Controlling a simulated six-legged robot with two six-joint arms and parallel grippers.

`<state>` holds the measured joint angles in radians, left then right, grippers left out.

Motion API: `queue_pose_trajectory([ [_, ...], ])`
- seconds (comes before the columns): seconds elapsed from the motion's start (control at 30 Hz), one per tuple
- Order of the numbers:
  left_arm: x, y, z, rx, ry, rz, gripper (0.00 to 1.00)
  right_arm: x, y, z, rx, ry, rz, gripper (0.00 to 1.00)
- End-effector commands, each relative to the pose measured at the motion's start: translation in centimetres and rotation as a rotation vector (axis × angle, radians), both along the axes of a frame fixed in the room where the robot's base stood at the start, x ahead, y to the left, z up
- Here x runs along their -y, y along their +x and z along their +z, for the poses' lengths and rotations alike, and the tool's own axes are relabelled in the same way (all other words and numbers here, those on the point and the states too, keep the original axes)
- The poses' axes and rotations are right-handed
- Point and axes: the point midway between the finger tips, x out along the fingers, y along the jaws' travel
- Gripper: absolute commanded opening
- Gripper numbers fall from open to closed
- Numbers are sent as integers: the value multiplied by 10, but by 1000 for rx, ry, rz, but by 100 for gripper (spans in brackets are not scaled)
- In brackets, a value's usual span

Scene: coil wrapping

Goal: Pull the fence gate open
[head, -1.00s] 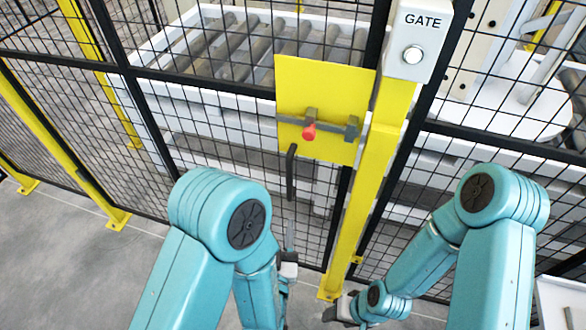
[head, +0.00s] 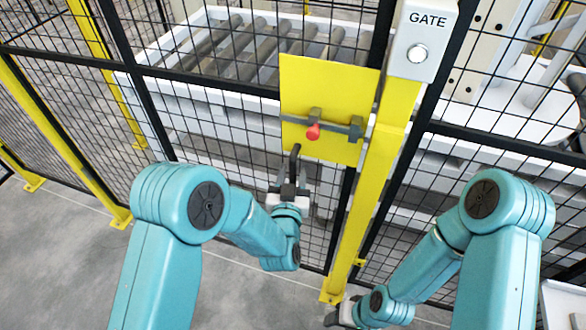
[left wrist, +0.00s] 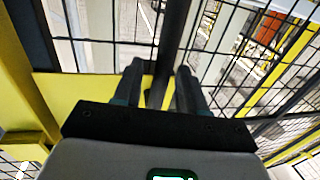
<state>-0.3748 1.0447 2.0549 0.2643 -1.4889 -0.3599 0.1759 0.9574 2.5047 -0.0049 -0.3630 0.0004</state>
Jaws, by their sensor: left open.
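The fence gate (head: 215,84) is a black-framed mesh panel standing in line with the yellow post (head: 366,200). A yellow plate (head: 325,85) on it carries a grey latch bar (head: 340,124) with a red knob (head: 313,131). Below the plate is a black upright handle (head: 295,157). My left gripper (head: 289,186) is open at the handle's lower part, its fingers partly hiding it. In the left wrist view the open fingers (left wrist: 159,88) have a dark bar between them; contact cannot be told. My right gripper (head: 338,317) is low by the post's foot, jaws unclear.
A white box marked GATE with a round button (head: 418,54) tops the post. A roller conveyor (head: 255,45) stands behind the mesh. More yellow-posted fence (head: 60,140) runs along the left. The grey floor (head: 65,240) at left front is clear.

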Motion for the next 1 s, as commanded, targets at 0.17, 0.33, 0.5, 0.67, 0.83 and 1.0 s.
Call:
queue_pose_trajectory([
  [0.17,1,8,0,1,0,0,41,0,0,1,0,0,0,53],
  [0.33,1,8,0,1,0,0,41,0,0,1,0,0,0,53],
  [0.5,1,7,0,1,0,0,0,0,0,1,0,0,0,53],
  [0.67,1,7,0,1,0,0,0,0,0,1,0,0,0,53],
  [0.83,1,7,0,0,0,-2,0,0,0,1,0,0,0,53],
  [1.0,1,5,-1,-1,0,-10,0,0,0,-1,0,0,0,53],
])
